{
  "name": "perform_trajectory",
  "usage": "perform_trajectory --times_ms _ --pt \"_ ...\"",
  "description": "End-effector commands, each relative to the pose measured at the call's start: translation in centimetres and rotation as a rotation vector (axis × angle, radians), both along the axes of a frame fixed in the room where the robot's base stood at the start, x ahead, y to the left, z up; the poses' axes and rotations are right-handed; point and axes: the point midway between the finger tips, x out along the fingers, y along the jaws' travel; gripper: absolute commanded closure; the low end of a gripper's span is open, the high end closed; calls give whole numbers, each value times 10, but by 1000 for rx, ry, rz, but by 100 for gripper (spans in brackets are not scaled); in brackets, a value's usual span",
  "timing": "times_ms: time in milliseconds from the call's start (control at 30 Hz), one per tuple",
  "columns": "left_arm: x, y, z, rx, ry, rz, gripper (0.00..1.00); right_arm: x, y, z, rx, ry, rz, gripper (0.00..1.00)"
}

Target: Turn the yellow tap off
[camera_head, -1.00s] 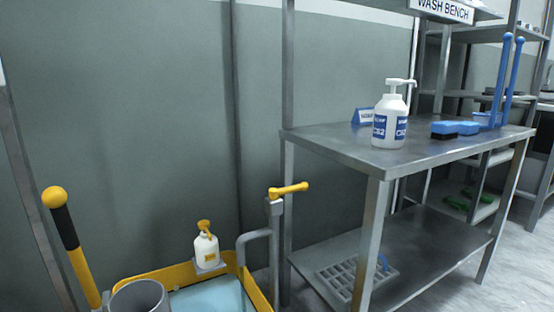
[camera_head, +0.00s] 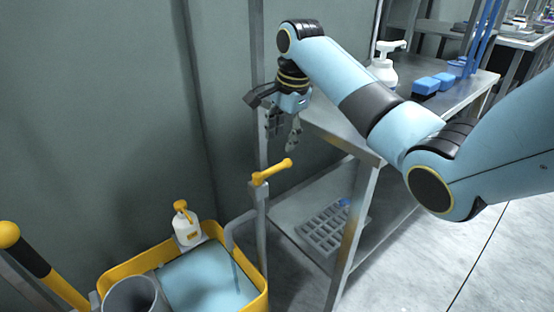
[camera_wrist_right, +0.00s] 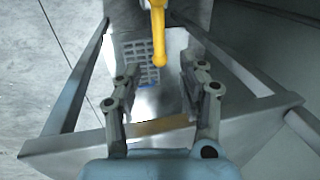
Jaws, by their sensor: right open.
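The yellow tap handle (camera_head: 271,172) sits on top of a grey post with a curved grey spout (camera_head: 237,222), over a yellow basin (camera_head: 262,300) with pale blue liquid. A thin stream seems to show below the spout. My right gripper (camera_head: 283,142) points down above the handle, apart from it, with its fingers open and empty. In the right wrist view the handle (camera_wrist_right: 158,38) shows at the top, ahead of the gap between the open fingers (camera_wrist_right: 155,90). My left gripper is not in view.
A steel bench (camera_head: 330,125) stands right behind the tap, with a white pump bottle (camera_head: 383,70) and blue brushes (camera_head: 426,86) on top. A grey grid tray (camera_head: 325,228) lies on its lower shelf. A small pump bottle (camera_head: 187,229) stands at the basin's back edge.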

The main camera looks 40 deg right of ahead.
Motion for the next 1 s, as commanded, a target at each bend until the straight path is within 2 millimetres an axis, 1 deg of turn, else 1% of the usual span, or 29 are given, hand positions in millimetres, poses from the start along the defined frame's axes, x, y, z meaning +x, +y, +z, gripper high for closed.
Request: perform_trajectory --times_ms 33,200,300,400,567,833,1000 --pt "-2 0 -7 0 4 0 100 1 1 -15 1 4 -1 59" --pt "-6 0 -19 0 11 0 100 8 1 -50 0 5 0 59" --pt "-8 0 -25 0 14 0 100 11 2 -67 0 5 1 59" --pt "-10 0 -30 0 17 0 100 13 2 -80 0 4 0 59" --pt "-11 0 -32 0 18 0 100 16 1 -88 -1 2 1 59" --pt "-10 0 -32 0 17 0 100 16 1 -88 -1 1 1 59" --pt "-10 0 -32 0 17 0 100 16 1 -88 -1 1 1 81"
